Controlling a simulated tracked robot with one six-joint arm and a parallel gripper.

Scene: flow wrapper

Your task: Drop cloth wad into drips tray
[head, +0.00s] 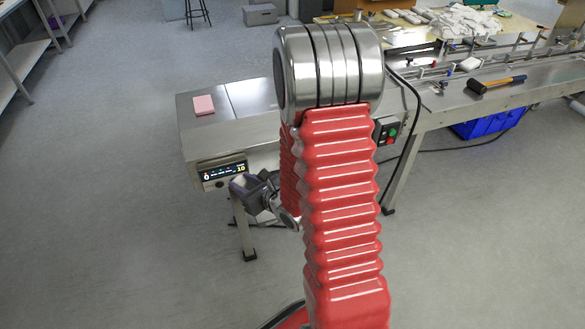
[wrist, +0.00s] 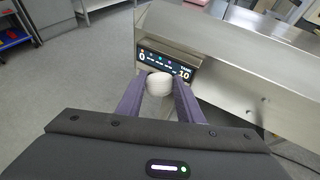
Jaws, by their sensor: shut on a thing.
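My gripper (wrist: 159,88) is shut on a small white rounded wad (wrist: 159,83), which looks like the cloth wad, held between the two purple-grey fingers. In the head view my gripper (head: 240,185) is in front of the steel machine's end, close by its display panel (head: 223,172). The wad cannot be made out in the head view. In the wrist view the same display (wrist: 165,62) is just beyond the fingertips. I cannot pick out a drips tray in either view.
The steel machine (head: 240,130) carries a pink pad (head: 203,104). White cloths (head: 465,20) lie on a table at back.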

